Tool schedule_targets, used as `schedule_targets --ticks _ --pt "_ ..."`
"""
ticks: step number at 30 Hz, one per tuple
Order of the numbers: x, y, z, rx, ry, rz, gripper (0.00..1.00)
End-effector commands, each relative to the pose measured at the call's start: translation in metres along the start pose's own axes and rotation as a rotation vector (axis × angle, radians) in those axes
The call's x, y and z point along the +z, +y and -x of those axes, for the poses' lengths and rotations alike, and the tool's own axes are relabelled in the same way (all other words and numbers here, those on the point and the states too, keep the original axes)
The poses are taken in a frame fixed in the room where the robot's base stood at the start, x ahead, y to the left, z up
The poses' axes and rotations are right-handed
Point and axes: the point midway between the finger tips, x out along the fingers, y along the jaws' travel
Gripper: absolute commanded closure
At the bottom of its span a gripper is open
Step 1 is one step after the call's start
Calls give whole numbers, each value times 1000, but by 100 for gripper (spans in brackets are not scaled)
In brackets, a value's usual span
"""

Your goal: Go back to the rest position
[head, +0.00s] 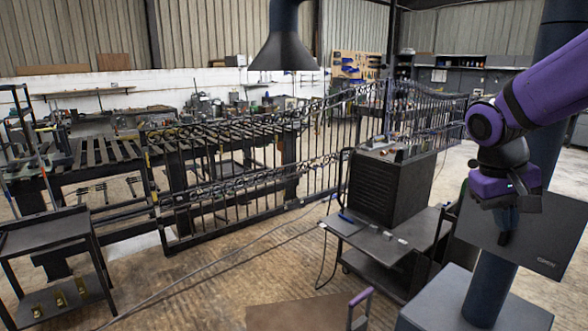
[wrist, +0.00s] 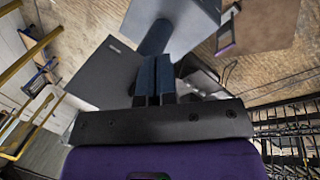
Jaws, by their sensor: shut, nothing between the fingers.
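My gripper (head: 504,238) hangs at the right of the head view, at the end of my purple and black arm. It points down, and its fingers are together with nothing between them. In the wrist view the two dark fingers (wrist: 153,62) lie side by side, also empty. It is in front of a dark flat panel of my own body in the head view. No object is touching the fingers in either view.
A black box-shaped unit (head: 391,187) stands on a dark cart (head: 410,222) left of my gripper. A long wrought-iron scroll gate (head: 335,135) runs behind it. A low dark trolley (head: 48,232) stands at left. The wooden floor (head: 215,275) between is mostly clear, crossed by a cable.

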Motion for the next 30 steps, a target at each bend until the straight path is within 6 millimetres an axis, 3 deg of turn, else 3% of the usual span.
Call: schedule_targets --ticks 9,18,24,30 --pt "69 -3 39 -211 191 25 100" --pt "128 -15 63 -319 390 50 100" --pt "148 -22 68 -340 464 63 100" --pt "151 -23 69 -343 479 65 100"
